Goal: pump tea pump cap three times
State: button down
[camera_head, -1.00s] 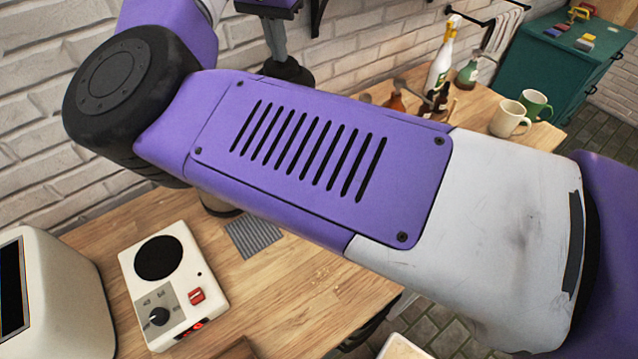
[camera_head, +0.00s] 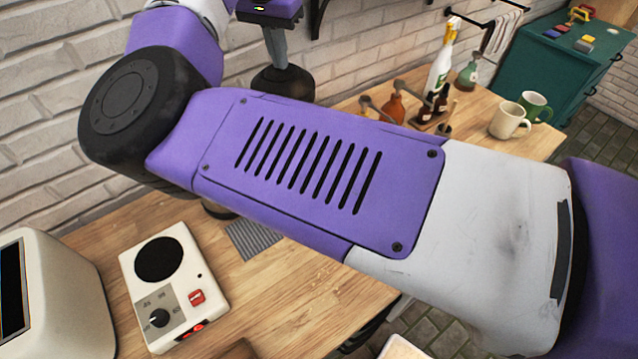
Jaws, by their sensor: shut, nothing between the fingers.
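My gripper (camera_head: 277,62) is at the top, left of centre, pointing down with its grey fingers shut and nothing between them. A dark, round-topped cap (camera_head: 284,86), which looks like the tea pump cap, is right under the fingertips. The tips meet its top in the picture; whether they press on it I cannot tell. My purple and white arm crosses the view and hides what is below the cap. A small dark round base (camera_head: 219,209) shows under the arm and may belong to the same pump.
A brick wall is behind.

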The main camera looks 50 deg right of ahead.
jog(key=shift+r+p, duration=1.35)
jog(key=shift+r, duration=0.8)
jog(key=shift+f, duration=0.1)
jog(key=shift+f+b, duration=0.65)
jog(key=shift+f, duration=1.8)
jog(key=shift+r+p, duration=0.75)
jog(key=shift+r, duration=1.8)
